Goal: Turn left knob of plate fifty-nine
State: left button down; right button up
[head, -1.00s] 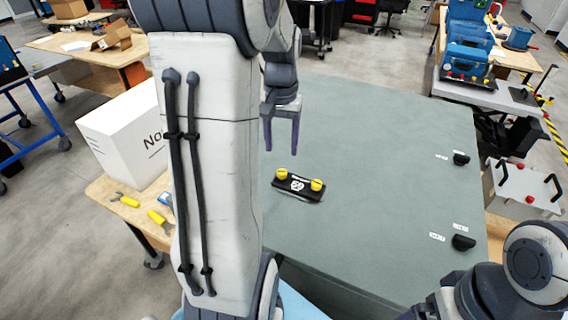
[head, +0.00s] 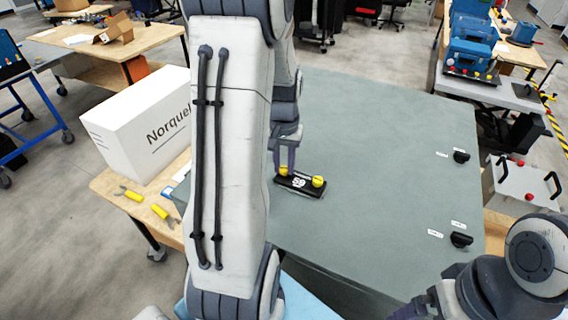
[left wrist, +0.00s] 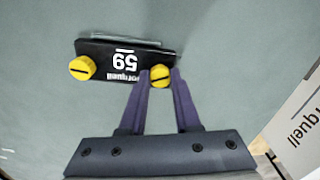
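The black plate marked 59 (head: 300,186) lies on the grey-green top of a large cabinet and has two yellow knobs. Its left knob (head: 284,171) is partly covered by my left gripper (head: 284,168) in the head view; its right knob (head: 319,181) is clear. In the left wrist view the plate (left wrist: 108,65) appears upside down. There the left knob (left wrist: 160,76) sits between the tips of my left gripper (left wrist: 161,80), one finger on each side. The fingers look open around it; contact is unclear.
The cabinet top (head: 390,130) is clear around the plate. Black handles (head: 461,156) with labels are at its right side. A white box (head: 140,120) and yellow-handled tools (head: 130,195) lie on a wooden table to the left.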

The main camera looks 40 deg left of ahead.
aim_at(284, 167)
pick_arm(q)
jog(key=shift+m, duration=0.4)
jog(key=shift+m, duration=2.8)
jog(key=c, duration=0.6)
grip_release()
notch_tip(284, 167, up, 10)
jog(key=b, duration=0.1)
jog(key=shift+r+b, duration=0.25)
jog(key=shift+b, duration=0.05)
